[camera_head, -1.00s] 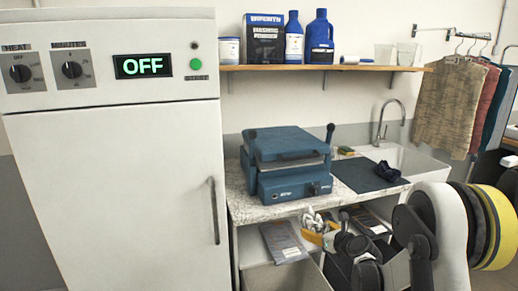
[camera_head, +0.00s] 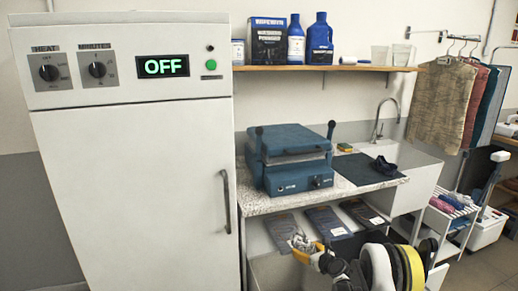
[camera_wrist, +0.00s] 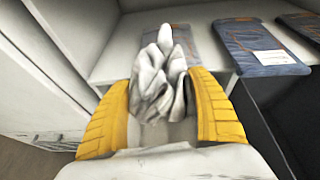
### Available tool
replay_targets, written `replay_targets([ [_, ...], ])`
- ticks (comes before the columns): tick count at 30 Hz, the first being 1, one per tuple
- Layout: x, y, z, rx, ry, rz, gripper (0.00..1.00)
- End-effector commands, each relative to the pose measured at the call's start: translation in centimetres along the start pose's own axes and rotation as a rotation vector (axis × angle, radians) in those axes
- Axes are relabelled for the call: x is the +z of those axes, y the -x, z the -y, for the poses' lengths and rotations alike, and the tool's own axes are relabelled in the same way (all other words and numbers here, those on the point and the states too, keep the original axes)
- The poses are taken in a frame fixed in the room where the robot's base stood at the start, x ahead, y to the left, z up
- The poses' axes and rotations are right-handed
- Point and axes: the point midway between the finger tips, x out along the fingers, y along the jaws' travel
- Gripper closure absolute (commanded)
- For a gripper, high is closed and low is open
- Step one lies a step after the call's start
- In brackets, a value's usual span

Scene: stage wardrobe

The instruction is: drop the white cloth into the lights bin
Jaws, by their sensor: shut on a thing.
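The white cloth (camera_head: 301,242) is crumpled and pinched in my gripper (camera_wrist: 162,90). In the wrist view the white cloth (camera_wrist: 158,85) hangs bunched between the two yellow fingers, with one end sticking up. The fingers are shut on it. In the head view the gripper's yellow finger (camera_head: 300,256) is low in front of the counter, by a pale open bin (camera_head: 265,270). A darker bin (camera_wrist: 262,110) is to the right in the wrist view. I cannot read any label that says which bin is for lights.
Flat blue-grey packets (camera_head: 284,232) lie on the shelf under the counter (camera_head: 262,203), behind the cloth. A white cabinet (camera_head: 140,180) showing OFF stands at the left. A blue press (camera_head: 291,160) sits on the counter. Garments (camera_head: 440,105) hang at the right.

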Motion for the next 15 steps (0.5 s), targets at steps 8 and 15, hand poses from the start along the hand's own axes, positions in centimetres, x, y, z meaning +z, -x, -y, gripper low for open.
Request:
replay_targets([
  [8,-3.3,-1.4,-0.2,0.000,0.000,0.000,0.46],
  [15,-3.8,-1.5,-0.2,0.000,0.000,0.000,0.46],
])
